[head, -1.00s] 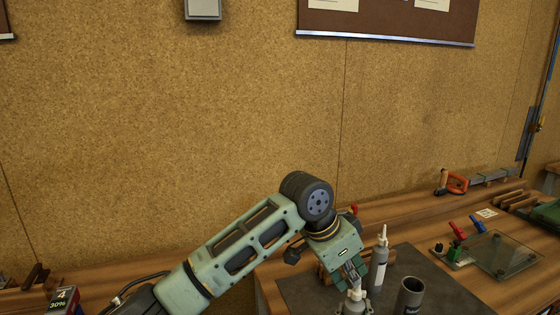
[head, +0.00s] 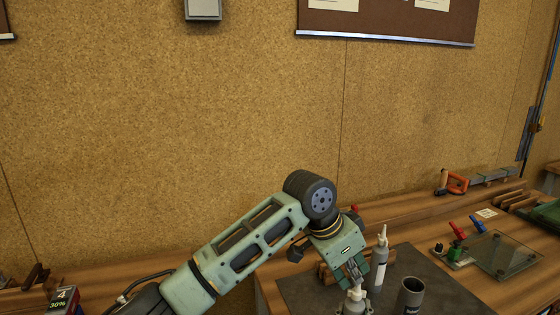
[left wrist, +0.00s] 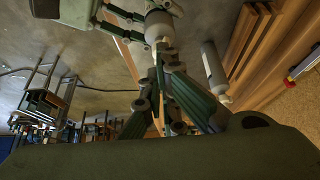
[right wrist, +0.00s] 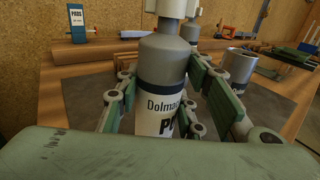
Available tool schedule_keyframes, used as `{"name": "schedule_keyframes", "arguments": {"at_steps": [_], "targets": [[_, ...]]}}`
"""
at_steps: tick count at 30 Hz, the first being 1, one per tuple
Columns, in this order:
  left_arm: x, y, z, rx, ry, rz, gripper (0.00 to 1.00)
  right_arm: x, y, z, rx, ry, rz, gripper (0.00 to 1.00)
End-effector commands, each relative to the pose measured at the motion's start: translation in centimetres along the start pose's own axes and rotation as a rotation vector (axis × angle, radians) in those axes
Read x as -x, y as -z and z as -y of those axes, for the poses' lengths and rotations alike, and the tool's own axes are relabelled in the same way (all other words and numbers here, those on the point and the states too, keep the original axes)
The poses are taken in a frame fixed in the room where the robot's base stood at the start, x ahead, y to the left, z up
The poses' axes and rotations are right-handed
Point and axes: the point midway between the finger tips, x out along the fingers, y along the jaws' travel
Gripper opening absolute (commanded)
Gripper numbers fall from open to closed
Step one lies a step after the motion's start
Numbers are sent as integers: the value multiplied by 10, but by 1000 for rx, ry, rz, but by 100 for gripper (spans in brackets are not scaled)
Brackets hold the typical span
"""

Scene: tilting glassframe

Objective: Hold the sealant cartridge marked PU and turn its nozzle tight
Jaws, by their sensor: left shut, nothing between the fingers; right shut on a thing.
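The grey cartridge (right wrist: 160,90) with a white label stands upright in the right wrist view; "Dolma" and a partly hidden "P" show. My right gripper (right wrist: 168,118) is shut on its body, one finger on each side. In the head view only the top of this cartridge (head: 355,306) shows at the bottom edge. Its pale nozzle (head: 355,293) is just below my left gripper (head: 355,273). The left fingers are shut and empty. In the left wrist view my left fingertips (left wrist: 163,58) are close to the cartridge's nozzle end; I cannot tell whether they touch.
A PADS box (right wrist: 77,22) stands at the back.

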Motion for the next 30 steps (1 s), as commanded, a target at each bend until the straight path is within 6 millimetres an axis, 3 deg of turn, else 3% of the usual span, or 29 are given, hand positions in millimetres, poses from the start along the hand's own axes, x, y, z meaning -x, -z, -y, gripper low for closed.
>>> {"name": "schedule_keyframes", "arguments": {"at_steps": [30], "targets": [[2,-7,10,6,6,3,0,1,1,0,-2,0,-2,0]]}}
